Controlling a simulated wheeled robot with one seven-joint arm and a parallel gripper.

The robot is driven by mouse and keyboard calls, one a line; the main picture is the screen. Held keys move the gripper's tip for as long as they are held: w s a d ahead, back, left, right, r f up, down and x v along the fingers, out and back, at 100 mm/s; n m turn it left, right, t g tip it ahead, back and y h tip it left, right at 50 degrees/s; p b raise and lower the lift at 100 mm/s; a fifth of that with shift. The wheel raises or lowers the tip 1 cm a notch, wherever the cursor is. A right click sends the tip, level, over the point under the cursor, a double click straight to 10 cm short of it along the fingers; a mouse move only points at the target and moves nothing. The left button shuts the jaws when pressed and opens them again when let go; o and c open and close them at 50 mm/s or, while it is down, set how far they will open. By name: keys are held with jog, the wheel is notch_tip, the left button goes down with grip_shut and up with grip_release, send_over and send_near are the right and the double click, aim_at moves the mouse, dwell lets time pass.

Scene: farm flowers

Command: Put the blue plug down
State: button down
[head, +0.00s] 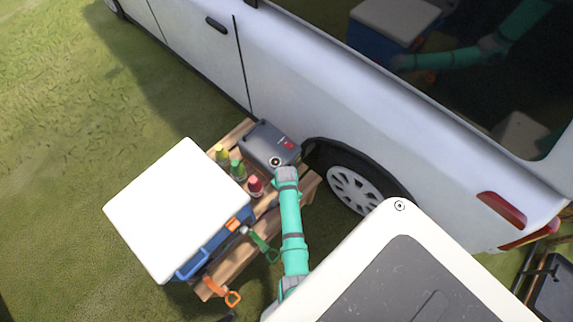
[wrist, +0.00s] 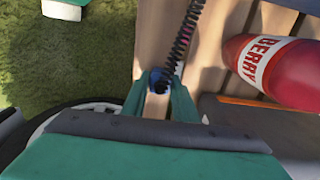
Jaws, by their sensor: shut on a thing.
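The blue plug (wrist: 154,76) shows in the wrist view between the fingertips of my gripper (wrist: 160,92). The gripper is shut on it. A black coiled cable (wrist: 183,40) runs from the plug up out of the picture. Wooden slats (wrist: 215,35) lie below the plug; I cannot tell whether it touches them. In the head view my gripper (head: 285,178) is over the slatted wooden stand (head: 235,262), at the near edge of a dark grey box (head: 262,142). The plug cannot be made out in the head view.
A red bottle (head: 255,186) labelled BERRY, also in the wrist view (wrist: 280,70), stands beside my gripper with two greenish bottles (head: 237,170). A white-lidded blue cooler (head: 178,210) fills the stand's left. A white van (head: 300,80) stands behind. Green and orange handles hang at the front.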

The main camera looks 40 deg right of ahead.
jog(key=shift+f, duration=0.3)
jog(key=c, duration=1.4)
grip_release()
jog(key=shift+r, duration=0.1)
notch_tip(320, 180, up, 13)
